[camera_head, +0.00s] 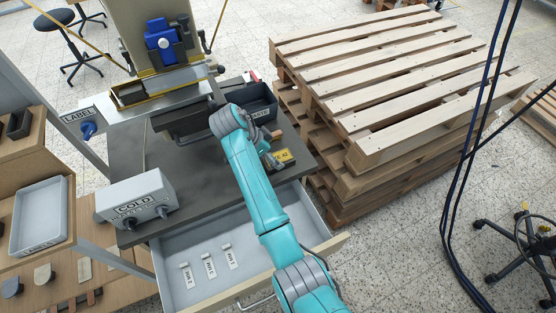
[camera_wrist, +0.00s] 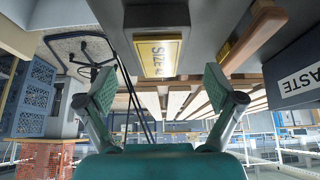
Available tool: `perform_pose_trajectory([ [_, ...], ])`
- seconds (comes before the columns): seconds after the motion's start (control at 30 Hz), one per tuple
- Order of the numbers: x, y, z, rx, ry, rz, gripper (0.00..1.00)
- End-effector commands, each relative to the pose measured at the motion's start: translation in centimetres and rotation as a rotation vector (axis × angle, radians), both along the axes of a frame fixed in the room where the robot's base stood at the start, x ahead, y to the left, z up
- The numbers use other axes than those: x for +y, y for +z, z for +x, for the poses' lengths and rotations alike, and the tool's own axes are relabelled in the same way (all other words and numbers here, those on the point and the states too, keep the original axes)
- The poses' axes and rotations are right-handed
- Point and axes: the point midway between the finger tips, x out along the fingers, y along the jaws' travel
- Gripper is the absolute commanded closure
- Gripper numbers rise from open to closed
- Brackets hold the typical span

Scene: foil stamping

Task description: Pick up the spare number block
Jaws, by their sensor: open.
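Three small white labelled pieces lie in a row in the open grey drawer (camera_head: 275,217): left (camera_head: 186,276), middle (camera_head: 209,265) and right (camera_head: 230,256). Their print is too small to read surely. I cannot tell which piece is the spare number block. My gripper (camera_wrist: 158,88) is open, with nothing between its fingers. In the head view my arm mostly hides it.
The dark table (camera_head: 180,165) carries a grey COLD box (camera_head: 137,196) and the stamping press (camera_head: 150,35). A dark WASTE bin (camera_wrist: 297,75) is at the right of the wrist view. Stacked pallets (camera_head: 390,75) stand right of the table. A brown handle (camera_wrist: 258,35) is near my right finger.

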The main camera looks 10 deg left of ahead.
Motion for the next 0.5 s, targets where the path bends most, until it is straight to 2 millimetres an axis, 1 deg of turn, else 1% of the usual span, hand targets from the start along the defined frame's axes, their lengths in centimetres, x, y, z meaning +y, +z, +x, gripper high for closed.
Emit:
perform_pose_trajectory([
  [0.1,-0.9,-1.7,0.4,0.003,-0.002,-0.002,0.08],
  [0.23,-1.5,-3.0,0.9,0.001,-0.001,-0.001,0.08],
  [0.33,-1.8,-3.5,1.1,0.0,-0.001,0.0,0.08],
  [0.5,-1.8,-3.6,1.1,0.0,-0.001,0.0,0.08],
])
